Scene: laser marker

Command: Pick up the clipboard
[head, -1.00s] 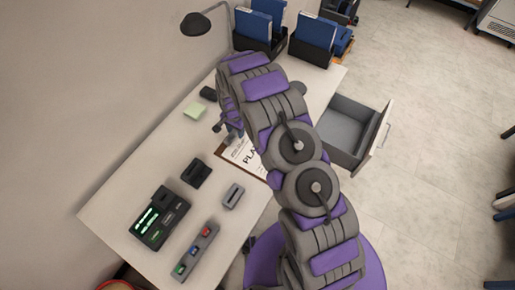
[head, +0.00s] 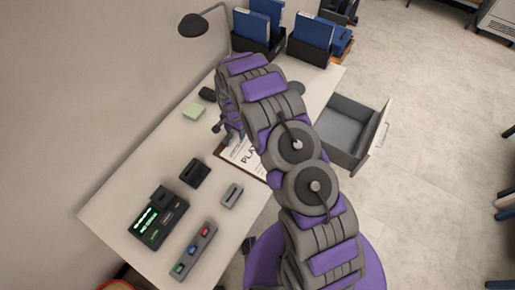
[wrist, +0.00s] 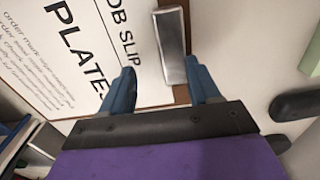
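The clipboard (head: 233,160) lies flat on the desk, partly hidden by my arm in the head view. In the wrist view, the clipboard (wrist: 85,55) shows a white sheet printed "JOB SLIP PLATES", a brown board edge and a metal clip (wrist: 172,45). My gripper (wrist: 160,66) is open, with its two blue fingers apart over the clip end. The clip lies between and just beyond the fingertips, and nothing is held. Whether the fingers touch the board cannot be told. In the head view my gripper is mostly hidden behind my arm.
A green pad (head: 193,111) and a dark object (head: 208,94) lie beyond the clipboard. Black devices (head: 160,218), a button box (head: 195,250) and a small grey block (head: 231,195) stand nearer. A lamp (head: 195,25) and folder holders (head: 312,52) are behind. A drawer (head: 350,130) hangs open on the right.

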